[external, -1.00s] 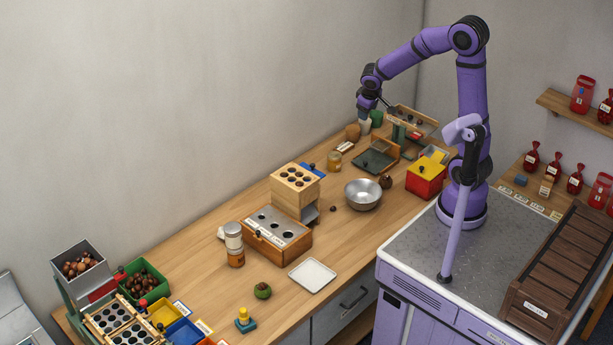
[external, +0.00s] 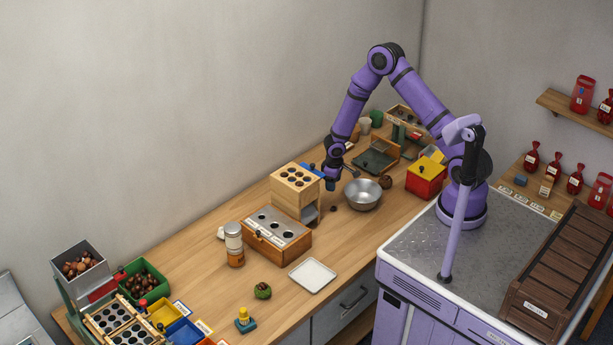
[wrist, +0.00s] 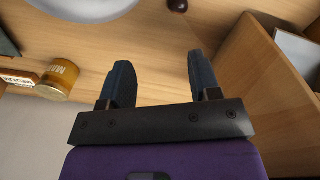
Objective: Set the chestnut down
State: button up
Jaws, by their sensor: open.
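A small dark brown chestnut (external: 333,208) lies on the bare wooden table, just left of the metal bowl (external: 362,199). In the wrist view the chestnut (wrist: 178,5) shows at the top edge, partly cut off, beyond my fingertips and apart from them. My gripper (external: 330,187) hangs low over the table between the wooden block with holes and the bowl. In the wrist view its two dark fingers (wrist: 161,70) stand wide apart, with only bare table seen between them.
The wooden block with holes (external: 294,183) stands close beside my gripper; a wooden wall (wrist: 262,95) fills the right of the wrist view. An amber jar (wrist: 60,80) stands at the left. A white tray (external: 312,275) lies nearer the table's front edge, with clear table around it.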

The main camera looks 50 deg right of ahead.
aim_at(333, 207)
jog(key=a+f, duration=0.1)
jog(key=s+a+f, duration=0.1)
jog(key=shift+f+n, duration=0.3)
jog(key=shift+f, duration=0.1)
jog(key=shift+s+f, duration=0.15)
jog(key=shift+f, duration=0.2)
jog(key=shift+s+d+f, duration=0.1)
jog(key=shift+s+f, duration=0.1)
jog(key=shift+f, duration=1.45)
jog(key=shift+s+d+f, duration=0.1)
jog(key=shift+s+f, duration=0.1)
jog(key=shift+f, duration=1.45)
jog(key=c, duration=1)
grip_shut()
jog(key=shift+r, duration=0.15)
